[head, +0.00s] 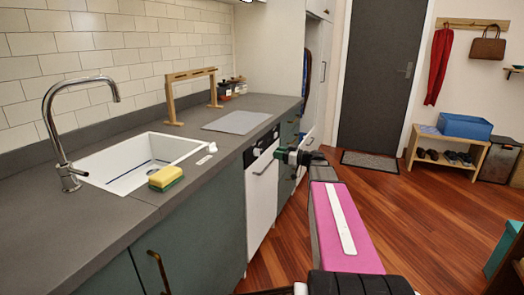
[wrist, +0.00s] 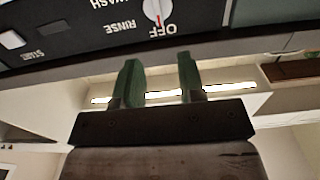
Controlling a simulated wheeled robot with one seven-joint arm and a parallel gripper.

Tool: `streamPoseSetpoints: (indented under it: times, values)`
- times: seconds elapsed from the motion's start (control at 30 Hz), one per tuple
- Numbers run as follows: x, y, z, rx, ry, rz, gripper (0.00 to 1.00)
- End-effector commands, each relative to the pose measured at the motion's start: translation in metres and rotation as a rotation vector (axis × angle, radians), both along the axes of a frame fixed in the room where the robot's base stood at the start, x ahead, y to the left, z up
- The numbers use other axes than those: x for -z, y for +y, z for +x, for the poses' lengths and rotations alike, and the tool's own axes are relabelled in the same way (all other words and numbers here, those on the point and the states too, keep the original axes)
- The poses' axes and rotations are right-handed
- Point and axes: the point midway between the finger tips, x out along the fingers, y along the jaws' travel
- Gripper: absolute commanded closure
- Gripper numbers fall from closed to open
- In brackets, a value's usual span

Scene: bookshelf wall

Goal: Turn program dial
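The white program dial (wrist: 154,10) is at the top edge of the wrist view, partly cut off, on a black control panel (wrist: 60,30). The panel's lettering shows upside down; a red mark on the dial points at OFF. RINSE and WASH are printed beside it. My gripper (wrist: 160,78) has two green fingers set apart with nothing between them, just short of the dial and not touching it. In the head view my gripper (head: 281,155) is by the front of the white dishwasher (head: 261,195), near its black panel; the dial is too small to make out there.
A white START button (wrist: 12,40) sits on the panel. The dishwasher is under a grey counter (head: 190,185) with a sink (head: 130,165), a sponge (head: 166,178) and a wooden rack (head: 190,75).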

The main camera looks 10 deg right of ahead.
Motion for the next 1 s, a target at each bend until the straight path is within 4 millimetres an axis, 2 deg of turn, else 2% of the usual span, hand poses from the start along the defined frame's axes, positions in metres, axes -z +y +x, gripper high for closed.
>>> streamPoseSetpoints:
  times: [0.3,0.5,0.93,0.97,1.0]
  values:
    - [0.0,0.047,0.033,-0.002,0.001,0.0,0.64]
    - [0.0,0.068,0.046,0.0,0.002,-0.001,0.64]
    - [0.0,0.075,0.05,0.001,0.003,-0.001,0.64]
    - [0.0,0.075,0.051,0.001,0.003,-0.001,0.67]
    - [0.0,0.075,0.05,0.001,0.003,-0.001,0.8]
